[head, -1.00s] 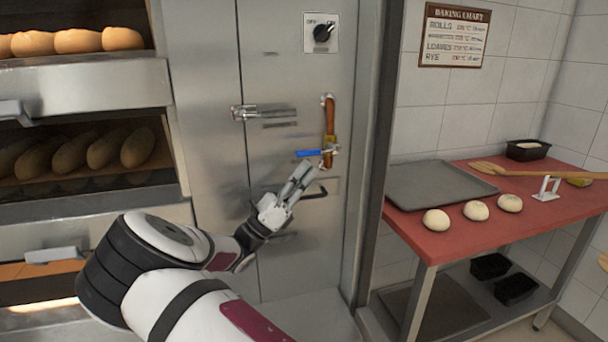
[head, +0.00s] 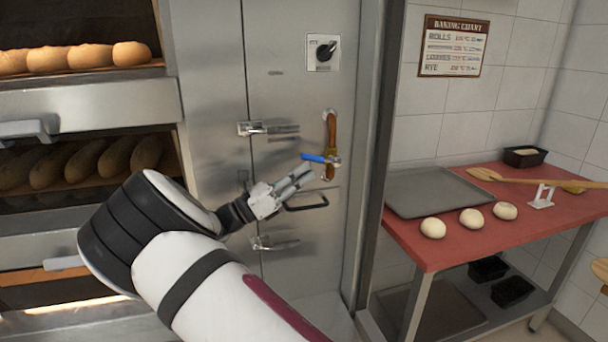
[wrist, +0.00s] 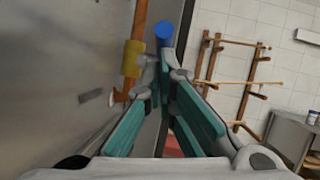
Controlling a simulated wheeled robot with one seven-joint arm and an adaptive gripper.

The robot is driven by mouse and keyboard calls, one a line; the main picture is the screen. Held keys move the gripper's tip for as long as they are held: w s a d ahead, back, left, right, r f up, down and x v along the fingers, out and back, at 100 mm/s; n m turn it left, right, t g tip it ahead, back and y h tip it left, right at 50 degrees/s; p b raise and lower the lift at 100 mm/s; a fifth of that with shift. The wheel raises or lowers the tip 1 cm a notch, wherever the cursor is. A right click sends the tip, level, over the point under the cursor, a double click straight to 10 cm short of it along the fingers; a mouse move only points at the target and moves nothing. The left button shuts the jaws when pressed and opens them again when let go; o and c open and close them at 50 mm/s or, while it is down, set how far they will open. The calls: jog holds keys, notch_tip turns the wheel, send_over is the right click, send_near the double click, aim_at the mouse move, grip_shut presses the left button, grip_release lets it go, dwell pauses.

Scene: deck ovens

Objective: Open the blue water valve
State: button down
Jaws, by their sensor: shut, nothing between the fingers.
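The blue valve lever (head: 314,158) sticks out to the left from a brass valve body (head: 330,162) on a vertical copper pipe (head: 331,128), fixed to the steel oven panel. My gripper (head: 307,172) is shut and empty, its fingertips just below the lever in the head view. In the wrist view the blue lever's round end (wrist: 164,31) shows just beyond my fingertips (wrist: 160,66), and the yellow brass body (wrist: 133,58) lies to their left. I cannot tell whether the fingers touch the lever.
A black hooked handle (head: 307,203) and steel latches (head: 268,129) stick out from the panel near my arm. A dial (head: 323,52) sits above. A red table (head: 447,255) with a tray and dough balls stands at right.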

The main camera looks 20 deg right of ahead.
aim_at(302, 156)
notch_tip(302, 156, up, 3)
jog(key=y+p, duration=0.2)
jog(key=y, duration=0.1)
jog(key=shift+s+m+g, duration=0.1)
jog(key=shift+m+g, duration=0.2)
jog(key=shift+g, duration=0.1)
jog(key=shift+d+r+y+p, duration=0.2)
jog(key=shift+r+y+p, duration=0.6)
jog(key=shift+y+p, duration=0.2)
jog(key=shift+d+r+p, duration=0.4)
jog(key=shift+r+p, duration=0.25)
jog(key=shift+r, duration=0.15)
